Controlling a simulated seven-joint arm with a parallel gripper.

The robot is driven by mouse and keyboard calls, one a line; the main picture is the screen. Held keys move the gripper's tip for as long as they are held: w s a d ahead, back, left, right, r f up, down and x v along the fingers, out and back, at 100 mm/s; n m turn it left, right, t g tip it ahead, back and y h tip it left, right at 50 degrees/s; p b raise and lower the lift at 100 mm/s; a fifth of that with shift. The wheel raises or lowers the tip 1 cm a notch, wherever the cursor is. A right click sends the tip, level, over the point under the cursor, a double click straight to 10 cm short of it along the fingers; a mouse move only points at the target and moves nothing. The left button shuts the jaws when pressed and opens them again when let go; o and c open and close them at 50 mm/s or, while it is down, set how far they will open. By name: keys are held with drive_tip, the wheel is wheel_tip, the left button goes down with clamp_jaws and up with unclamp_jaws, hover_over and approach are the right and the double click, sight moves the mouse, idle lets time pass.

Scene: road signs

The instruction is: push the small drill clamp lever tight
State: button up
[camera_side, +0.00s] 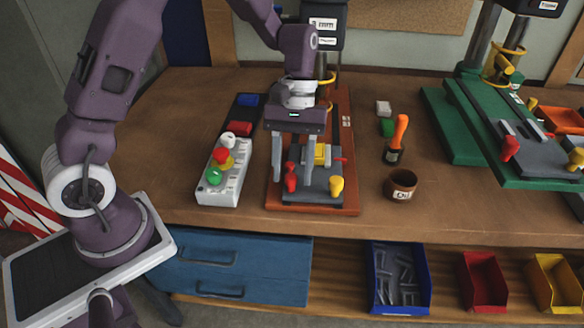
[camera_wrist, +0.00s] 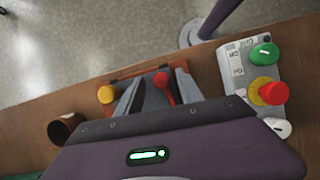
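The small drill stands on a red-brown base (camera_side: 313,207) with a grey vise plate (camera_side: 316,190). A red lever (camera_side: 291,178) stands at the plate's front left, and a yellow knob (camera_side: 337,187) at its front right. A second, thin red handle (camera_side: 341,160) is at the right side. A yellow block (camera_side: 320,154) lies in the vise. My gripper (camera_side: 292,174) points down over the left of the plate, fingers apart. In the wrist view, the red lever (camera_wrist: 163,84) shows between the fingers (camera_wrist: 158,80) with gaps visible; I cannot tell whether it touches either. The yellow knob (camera_wrist: 105,95) is outside them.
A control box (camera_side: 223,180) with green, red and white buttons stands close left. A brown cup (camera_side: 400,184) and an orange-handled tool (camera_side: 398,135) are at right. A larger green drill (camera_side: 465,130) stands farther right. The table front between cup and green drill is clear.

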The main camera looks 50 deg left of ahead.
drive_tip(key=v, duration=0.7)
drive_tip(key=s+r+m+t+y, duration=0.1)
drive_tip(key=s+r+m+t, duration=0.35)
drive_tip(key=s+r, duration=0.55)
drive_tip(key=s+m+t+y, duration=0.1)
drive_tip(key=s+m+t, duration=0.2)
drive_tip(key=s, duration=0.6)
drive_tip(key=shift+s+a+r+m+t+y, duration=0.15)
drive_tip(key=shift+s+a+m+t+y, duration=0.25)
drive_tip(key=shift+t, duration=0.35)
